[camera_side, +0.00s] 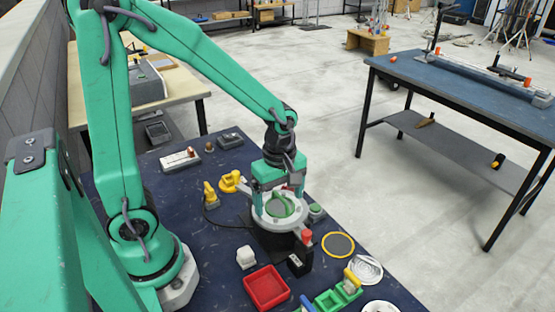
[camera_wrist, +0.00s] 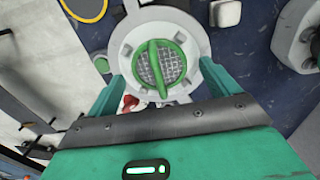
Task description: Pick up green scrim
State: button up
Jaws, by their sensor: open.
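The green scrim (camera_side: 281,207) is a round green ring with grey mesh and a raised green bar across it. It lies on a round light-grey holder on a black base. In the wrist view the scrim (camera_wrist: 161,64) sits near the top middle, its bar running nearly up and down the picture. My teal gripper (camera_side: 279,190) points down over the holder. In the wrist view my gripper (camera_wrist: 160,82) has its fingers apart, one on each side of the scrim. I cannot tell the exact height of the fingertips above the scrim.
A red knob (camera_side: 307,237) stands beside the holder. Yellow clamps (camera_side: 230,181) stand behind left.

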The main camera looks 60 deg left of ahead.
aim_at(280, 195)
jog(key=c, duration=1.1)
jog(key=shift+o, duration=0.2)
jog(key=shift+r, duration=0.2)
jog(key=shift+r, duration=0.8)
notch_tip(280, 195, up, 2)
jog(key=shift+r, duration=0.1)
jog(key=s+d+r, duration=0.6)
jog(key=d+r, duration=0.1)
jog(key=d, duration=0.2)
jog(key=shift+s+d, duration=0.25)
jog(key=shift+d, duration=0.1)
